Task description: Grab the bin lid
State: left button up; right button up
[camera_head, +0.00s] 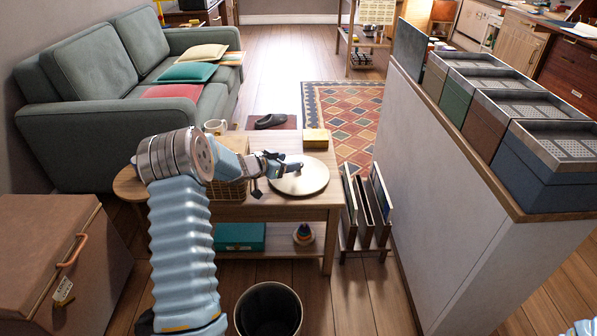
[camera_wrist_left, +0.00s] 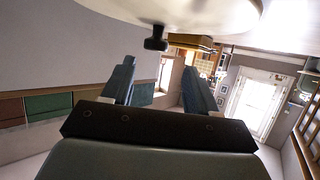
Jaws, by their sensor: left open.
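The bin lid (camera_head: 312,180) is a round, pale cream disc lying on the wooden table, near its right front part. In the left wrist view, the lid (camera_wrist_left: 205,12) spans the top of the picture, with its dark knob (camera_wrist_left: 156,40) beyond and between my fingertips. My left gripper (camera_head: 276,168) reaches in from the left, over the lid's left side. Its two fingers are apart with nothing between them in the left wrist view (camera_wrist_left: 160,75). The open bin (camera_head: 268,312) stands on the floor in front of the table. My right gripper is not in view.
A brown chest (camera_head: 45,255) stands at left.

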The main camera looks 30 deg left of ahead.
pick_arm(q)
jog(key=x, duration=0.3)
jog(key=f+x, duration=0.1)
jog(key=x, duration=0.1)
jog(key=shift+s+d, duration=0.2)
jog(key=shift+d, duration=0.15)
jog(key=shift+w+f, duration=0.1)
jog(key=shift+w, duration=0.35)
jog(key=shift+d, duration=0.1)
grip_shut()
